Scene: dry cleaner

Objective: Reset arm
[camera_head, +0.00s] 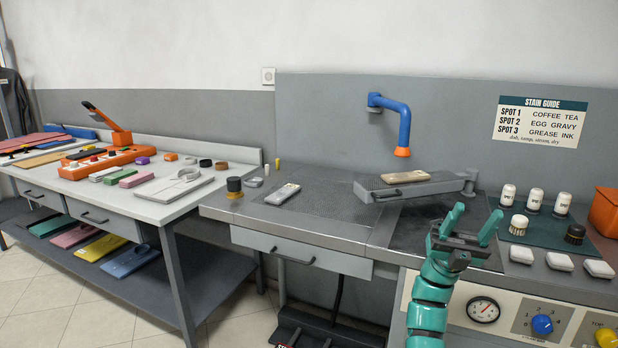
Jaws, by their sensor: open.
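My gripper (470,226) is green with a dark grey palm. It points up over the front part of the grey spotting counter (400,236), at the right of the picture. Its two fingers stand apart, and nothing shows between them. My green arm (428,308) rises from the bottom edge, in front of the counter's control panel. The gripper is left of the dark green mat and in front of the raised grey board (425,187).
A tan bar (405,177) lies on the raised board, under a blue and orange nozzle arm (405,125). White bottles (535,200) and brushes stand on the mat (550,232) at right. A white table (170,212) with many small items stands at left.

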